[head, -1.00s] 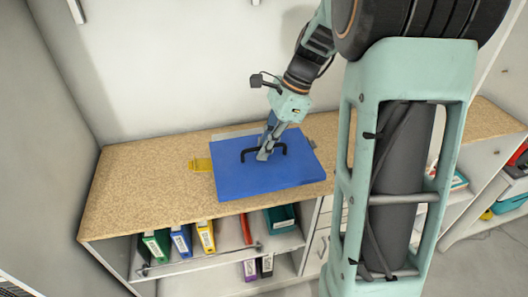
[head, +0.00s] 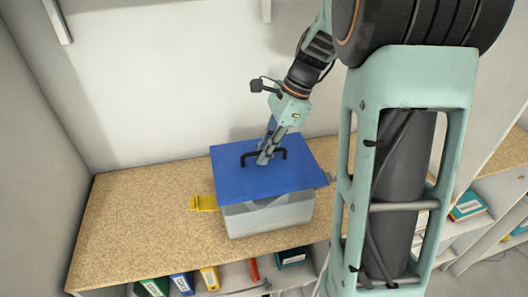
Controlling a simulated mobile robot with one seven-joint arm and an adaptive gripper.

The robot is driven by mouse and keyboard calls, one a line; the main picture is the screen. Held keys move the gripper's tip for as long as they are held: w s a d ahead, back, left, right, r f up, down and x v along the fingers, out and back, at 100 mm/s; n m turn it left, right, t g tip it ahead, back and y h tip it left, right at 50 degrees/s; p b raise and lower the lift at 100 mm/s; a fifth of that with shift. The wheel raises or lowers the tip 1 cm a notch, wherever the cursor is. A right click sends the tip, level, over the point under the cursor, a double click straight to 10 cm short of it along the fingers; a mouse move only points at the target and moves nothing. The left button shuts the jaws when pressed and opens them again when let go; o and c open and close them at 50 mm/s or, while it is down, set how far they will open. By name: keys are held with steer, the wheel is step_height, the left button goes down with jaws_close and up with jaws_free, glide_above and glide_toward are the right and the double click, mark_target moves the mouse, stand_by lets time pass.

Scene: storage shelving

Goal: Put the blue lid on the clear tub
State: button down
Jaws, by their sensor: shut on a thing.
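The blue lid (head: 255,182) is a flat panel with a black handle (head: 249,156) on top. My gripper (head: 264,158) is shut on the handle from above. The clear tub (head: 270,219) stands on the wooden worktop under the lid, with its pale front wall showing below the lid's front edge. The lid covers most of the tub's opening and looks set somewhat toward the wall. I cannot tell whether the lid touches the rim. A yellow latch (head: 203,203) sticks out at the tub's left side. The tub's rear is hidden by the lid.
The worktop (head: 140,213) is clear to the left of the tub. A wall (head: 150,90) rises close behind. Several binders (head: 181,284) stand on the shelf below the front edge. My arm's column blocks the right side.

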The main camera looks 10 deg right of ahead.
steer(key=shift+r+p, duration=0.1)
steer(key=shift+p, duration=0.2)
steer(key=shift+f+b, duration=1.9)
steer(key=shift+f, duration=1.75)
steer(key=c, duration=2)
jaws_free()
steer(key=v, duration=1.2)
steer(key=shift+d, duration=0.1)
